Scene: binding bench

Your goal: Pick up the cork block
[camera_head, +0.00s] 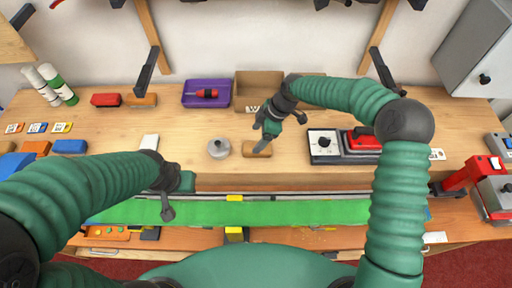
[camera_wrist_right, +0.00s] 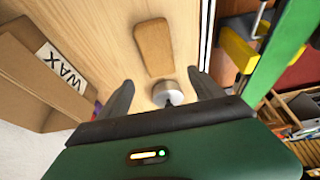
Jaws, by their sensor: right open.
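The cork block (camera_head: 258,150), a small tan-brown block with rounded ends, lies on the wooden bench just in front of my right gripper (camera_head: 264,131). In the right wrist view the cork block (camera_wrist_right: 154,47) lies flat beyond the fingertips, with nothing touching it. My right gripper (camera_wrist_right: 163,92) is open and empty, its two dark fingers spread apart. My left gripper (camera_head: 167,205) hangs over the green strip at the left; its fingers are too unclear to tell their state.
A round metal weight (camera_head: 219,148) stands just left of the block. A cardboard box marked WAX (camera_head: 258,84) is behind, a purple tray (camera_head: 206,93) at back left. A black-and-red device (camera_head: 345,146) stands to the right. The green strip (camera_head: 300,212) runs along the front.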

